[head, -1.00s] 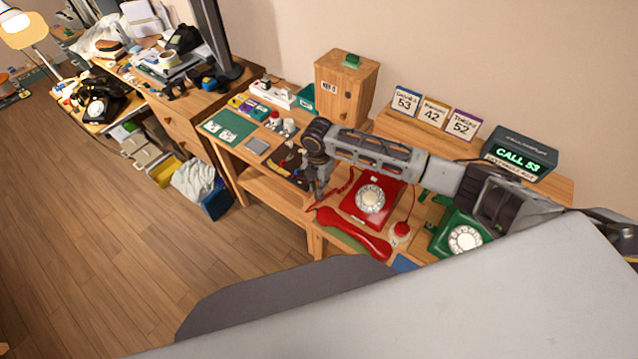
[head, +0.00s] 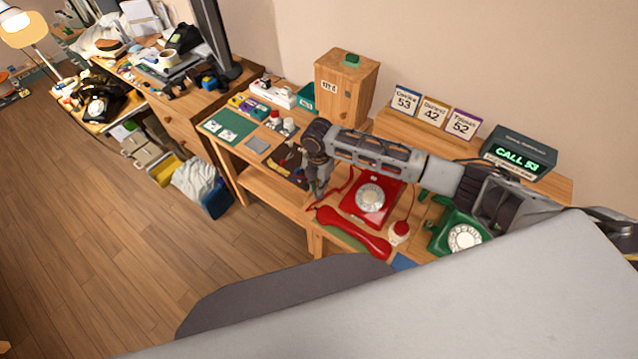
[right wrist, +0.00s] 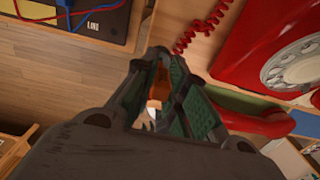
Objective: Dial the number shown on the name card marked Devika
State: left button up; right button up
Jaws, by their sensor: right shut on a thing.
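The Devika name card (head: 405,100), blue-topped, shows 53 and stands leftmost of three cards on a wooden ledge at the back. The red dial phone (head: 371,197) has a pale round dial. Its red handset (head: 352,233) lies off the phone along the desk's front edge; part of it shows in the right wrist view (right wrist: 262,122). My right gripper (head: 317,190) points down just left of the red phone, near the handset's left end. In the right wrist view its fingers (right wrist: 155,115) are closed around a narrow orange-brown thing, mostly hidden. My left gripper is not in view.
A green dial phone (head: 460,236) stands right of the red one, partly behind my arm. A dark display (head: 518,152) reads CALL 53. A wooden box (head: 345,84) stands at the back. A green mat (head: 229,127) and small items lie left.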

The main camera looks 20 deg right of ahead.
jog(key=shift+f+b, duration=0.5)
jog(key=shift+f, duration=0.6)
dwell(0.3)
jog(key=o, duration=0.8)
jog(key=shift+r, duration=0.15)
jog(key=shift+w+r, duration=0.1)
jog(key=shift+r, duration=5.75)
jog(key=shift+a, duration=0.1)
